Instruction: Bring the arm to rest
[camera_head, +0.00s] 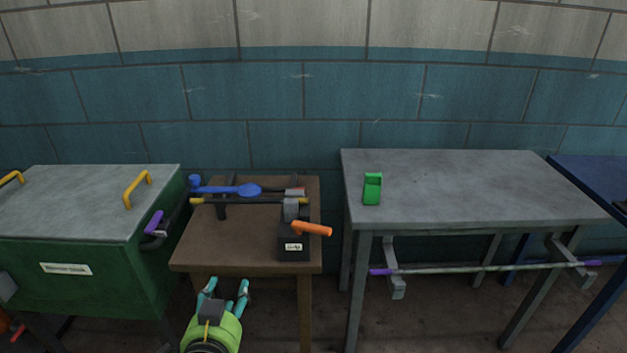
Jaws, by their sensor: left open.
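My left gripper (224,291) is at the bottom of the view, with a bright green body and teal fingers. Its fingers are spread apart with nothing between them. It shows in front of the brown wooden table (190,254). On that table stands a dark block (293,241) with a small label and an orange handle (311,229) pointing right. My right gripper is not in view.
A blue-and-black rod-like tool (250,189) lies across the brown table's back. A green chest (90,285) with yellow handles stands left. A grey table (470,185) holds a green object (372,188); a purple-ended bar (480,268) runs below it.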

